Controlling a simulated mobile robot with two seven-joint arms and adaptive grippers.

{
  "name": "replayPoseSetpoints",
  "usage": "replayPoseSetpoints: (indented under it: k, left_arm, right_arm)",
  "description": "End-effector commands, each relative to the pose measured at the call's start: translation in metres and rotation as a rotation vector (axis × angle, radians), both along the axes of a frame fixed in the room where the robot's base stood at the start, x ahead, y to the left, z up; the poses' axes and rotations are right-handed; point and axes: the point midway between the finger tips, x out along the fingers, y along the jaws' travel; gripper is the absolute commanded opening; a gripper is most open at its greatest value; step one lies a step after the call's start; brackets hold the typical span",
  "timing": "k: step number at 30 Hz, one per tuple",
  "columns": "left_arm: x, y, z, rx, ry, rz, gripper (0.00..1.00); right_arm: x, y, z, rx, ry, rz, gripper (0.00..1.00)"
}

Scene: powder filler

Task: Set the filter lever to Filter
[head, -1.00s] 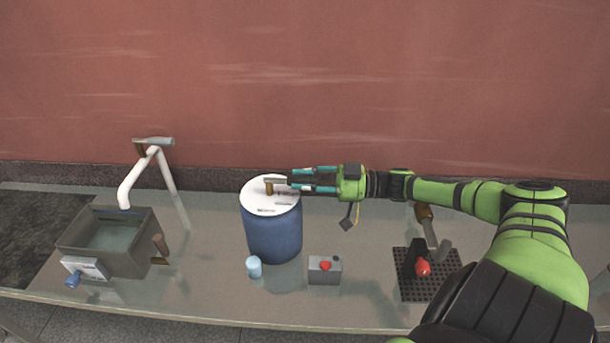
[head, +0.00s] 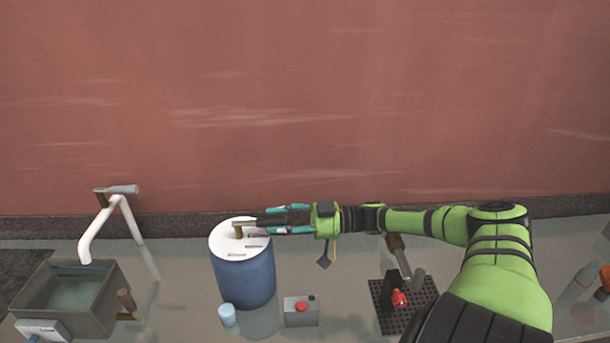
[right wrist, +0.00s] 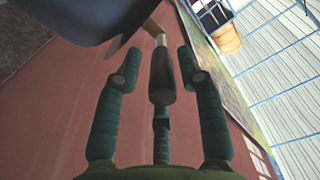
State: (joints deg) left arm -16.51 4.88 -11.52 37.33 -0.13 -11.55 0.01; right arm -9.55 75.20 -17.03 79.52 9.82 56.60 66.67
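A blue drum (head: 246,280) with a white lid (head: 228,247) stands on the table. The filter lever (head: 243,223) sits on the lid, with a brass post and a bar pointing right. Small markings on the lid are too small to read. My right gripper (head: 266,220) comes in from the right with its fingers apart around the lever's dark handle. In the right wrist view the handle (right wrist: 162,78) lies between the spread fingers (right wrist: 158,58), with visible gaps at both sides. My left gripper is not in view.
A grey basin (head: 110,292) with a white pipe (head: 92,235) stands at left. A light blue cup (head: 227,316) and a grey box with a red button (head: 301,312) stand in front of the drum. A black perforated plate (head: 420,292) with a red-knobbed fixture is at right.

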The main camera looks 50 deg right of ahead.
Motion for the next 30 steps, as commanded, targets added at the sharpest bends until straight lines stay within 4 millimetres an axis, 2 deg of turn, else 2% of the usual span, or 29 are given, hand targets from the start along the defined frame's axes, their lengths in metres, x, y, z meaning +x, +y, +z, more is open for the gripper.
replayPoseSetpoints:
  k: [9,18,30]
  left_arm:
    - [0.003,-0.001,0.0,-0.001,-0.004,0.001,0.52]
    - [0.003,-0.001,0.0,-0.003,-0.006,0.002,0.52]
    - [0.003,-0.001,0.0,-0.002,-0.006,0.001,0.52]
  right_arm:
    - [-0.038,-0.037,-0.002,-0.005,0.008,0.001,0.39]
    - [-0.066,-0.065,-0.001,-0.005,0.005,0.0,0.39]
    - [-0.074,-0.074,0.001,-0.003,-0.002,0.001,0.39]
